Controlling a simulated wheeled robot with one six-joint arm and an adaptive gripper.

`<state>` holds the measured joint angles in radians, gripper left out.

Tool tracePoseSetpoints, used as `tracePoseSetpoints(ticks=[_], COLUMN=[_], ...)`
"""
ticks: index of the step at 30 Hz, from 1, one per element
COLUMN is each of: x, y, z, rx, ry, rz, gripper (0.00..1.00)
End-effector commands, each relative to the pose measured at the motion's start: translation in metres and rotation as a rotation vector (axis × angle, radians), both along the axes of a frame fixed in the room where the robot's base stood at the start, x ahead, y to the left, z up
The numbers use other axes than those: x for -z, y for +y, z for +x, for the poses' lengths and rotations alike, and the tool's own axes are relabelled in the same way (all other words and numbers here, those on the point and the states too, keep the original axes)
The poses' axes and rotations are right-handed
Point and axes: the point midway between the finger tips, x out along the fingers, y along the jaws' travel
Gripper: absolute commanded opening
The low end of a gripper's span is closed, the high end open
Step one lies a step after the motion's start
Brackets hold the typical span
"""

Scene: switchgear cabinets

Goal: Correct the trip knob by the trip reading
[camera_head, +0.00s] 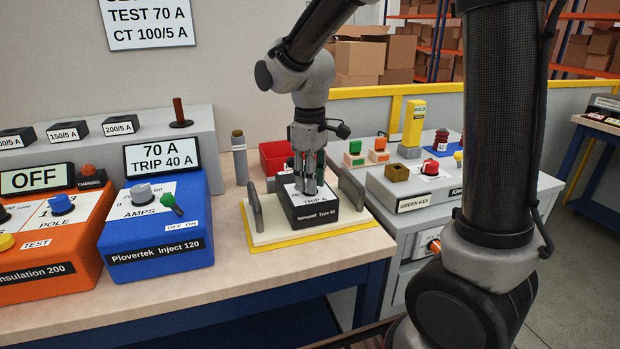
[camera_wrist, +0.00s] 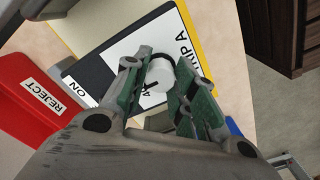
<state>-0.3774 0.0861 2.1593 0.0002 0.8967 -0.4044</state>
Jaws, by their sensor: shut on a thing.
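The black relay box (camera_head: 325,217) labelled "TRIP A" and "Aeroquell Type 60" sits on a cream and yellow fixture (camera_head: 262,236) between two grey upright plates. My gripper (camera_head: 307,188) comes straight down onto its top face. In the wrist view my gripper (camera_wrist: 163,82) is shut on the white trip knob (camera_wrist: 160,74), with a finger on each side. A dark pointer line on the knob runs toward a partly covered "4" mark. The blue Plovertek Inject 120 (camera_head: 158,238) has a display (camera_head: 162,156) reading "70 A, TRIP 40 A".
The orange insulation tester (camera_head: 50,250) with an "OFF" display stands at left. A red REJECT bin (camera_head: 276,157) is behind the fixture. A wall sign (camera_head: 148,20) reads "TEST 70 A, CT 100/5 A". A grey bench with blocks and knobs (camera_head: 430,190) stands right. Bare table lies in front of the fixture.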

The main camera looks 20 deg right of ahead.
Motion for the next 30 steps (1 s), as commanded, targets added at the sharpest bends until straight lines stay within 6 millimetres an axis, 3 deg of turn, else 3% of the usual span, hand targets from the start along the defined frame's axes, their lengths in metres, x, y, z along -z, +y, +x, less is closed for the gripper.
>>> tracePoseSetpoints(ticks=[5,6,9,20,25,30], x=[0.000,0.000,0.000,-0.003,-0.026,-0.066], y=[0.000,0.000,0.000,0.000,0.000,0.000], z=[0.000,0.000,0.000,0.001,0.001,0.001], rx=[-0.002,-0.002,-0.003,-0.004,-0.004,-0.003], ry=[-0.001,-0.001,-0.001,-0.002,-0.004,-0.006], rz=[0.000,0.000,0.000,0.001,0.001,0.002], gripper=[0.03,0.30,0.48,0.49,0.49,0.49])
